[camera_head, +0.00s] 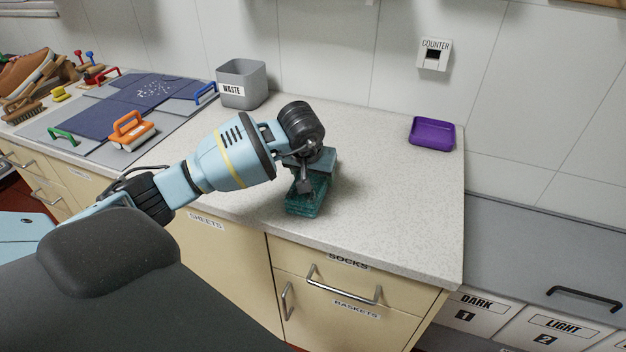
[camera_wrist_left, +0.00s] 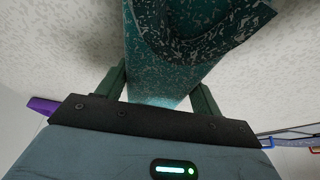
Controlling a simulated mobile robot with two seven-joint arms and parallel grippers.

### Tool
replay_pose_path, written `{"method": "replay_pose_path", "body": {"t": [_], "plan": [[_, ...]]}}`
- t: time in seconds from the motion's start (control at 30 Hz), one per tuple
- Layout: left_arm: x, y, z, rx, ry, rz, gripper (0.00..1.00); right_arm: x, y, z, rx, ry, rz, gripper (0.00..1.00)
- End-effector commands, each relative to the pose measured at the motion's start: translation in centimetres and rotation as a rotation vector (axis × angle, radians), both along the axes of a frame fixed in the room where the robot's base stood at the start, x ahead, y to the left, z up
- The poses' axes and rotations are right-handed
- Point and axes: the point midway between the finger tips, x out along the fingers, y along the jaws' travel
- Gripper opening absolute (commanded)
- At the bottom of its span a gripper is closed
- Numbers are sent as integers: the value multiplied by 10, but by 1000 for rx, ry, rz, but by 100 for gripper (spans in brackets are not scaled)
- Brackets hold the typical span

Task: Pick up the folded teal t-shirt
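The folded teal t-shirt (camera_head: 309,205) is a small, dark teal, speckled stack at the counter's front edge. My left gripper (camera_head: 305,187) is over it from above and hides part of it. In the left wrist view the t-shirt (camera_wrist_left: 172,50) runs between the two fingers of my left gripper (camera_wrist_left: 160,85). The fingers stand well apart, one at each side of the cloth and close to its edges. I cannot tell whether they press on it. The t-shirt appears to rest on the counter. My right gripper is not in view.
A grey waste bin (camera_head: 242,85) and a purple tray (camera_head: 432,134) stand on the speckled counter (camera_head: 400,205). A board with dark blue sheets (camera_head: 153,92) and an orange-handled tool (camera_head: 132,130) lie at the left. The counter right of the t-shirt is clear.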

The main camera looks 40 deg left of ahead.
Motion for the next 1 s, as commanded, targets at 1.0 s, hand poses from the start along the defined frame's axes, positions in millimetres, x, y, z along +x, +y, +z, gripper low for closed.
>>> {"method": "replay_pose_path", "body": {"t": [1.0], "plan": [[-25,-37,39,0,-1,-8,40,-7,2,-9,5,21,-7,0]]}}
